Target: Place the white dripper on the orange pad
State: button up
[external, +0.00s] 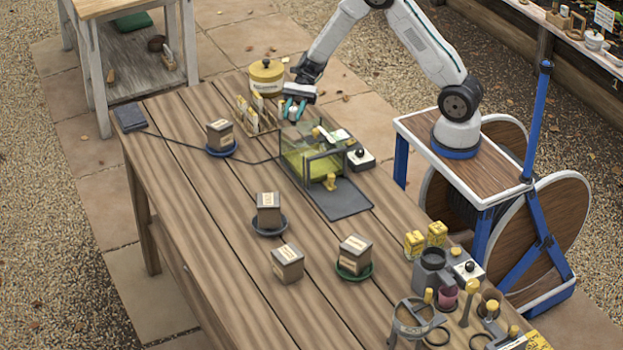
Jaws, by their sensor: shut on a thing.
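My gripper (294,107), with teal fingertips, is shut on a small pale thing, which looks like the white dripper (293,114). It is over the far end of the table, just behind the glass-walled box (296,150) and right of a rack of yellow-topped packets. The fingers and the small size hide most of the dripper's shape. I cannot make out an orange pad for certain. The floor of the glass box is yellow-green, and a dark grey mat (345,200) lies at its front.
Tools and jars crowd the near right corner. The table's left side has free room.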

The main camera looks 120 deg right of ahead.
aim_at(294, 120)
jog(key=shift+f, duration=1.45)
jog(key=o, duration=0.9)
jog(key=shift+f, duration=0.1)
jog(key=shift+o, duration=0.2)
